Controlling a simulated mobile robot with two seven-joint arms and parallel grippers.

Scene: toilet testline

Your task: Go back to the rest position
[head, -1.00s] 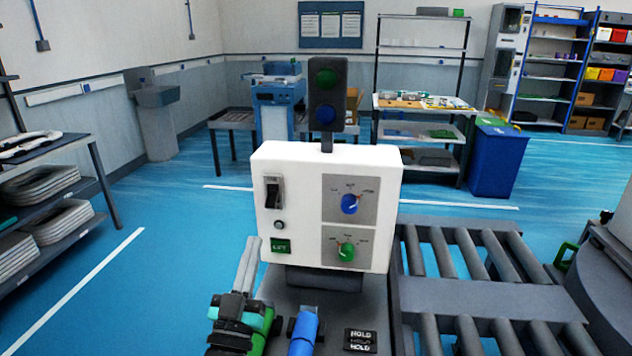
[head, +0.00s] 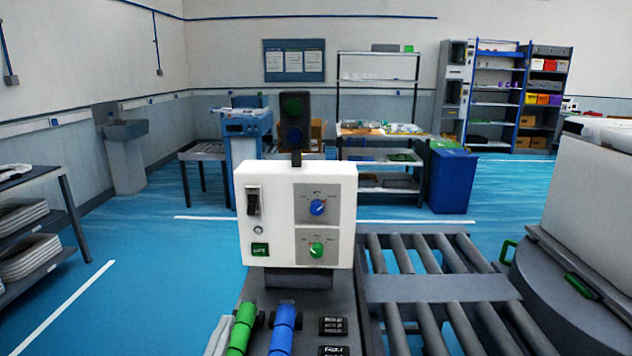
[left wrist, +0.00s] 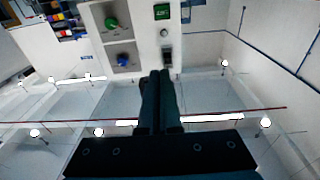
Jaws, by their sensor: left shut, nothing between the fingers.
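The white control box (head: 296,215), with a rocker switch, a blue knob and a green knob, stands beyond the gripper. The box also shows in the left wrist view (left wrist: 128,38), tilted and upside down. My right gripper is in neither view.
A blue handle (head: 284,328) is beside the green one on the grey console. A roller conveyor (head: 440,290) runs to the right of the box. A dark signal lamp (head: 294,122) rises behind the box. Shelves hold stacked lids (head: 35,255) at left. Blue floor is open between.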

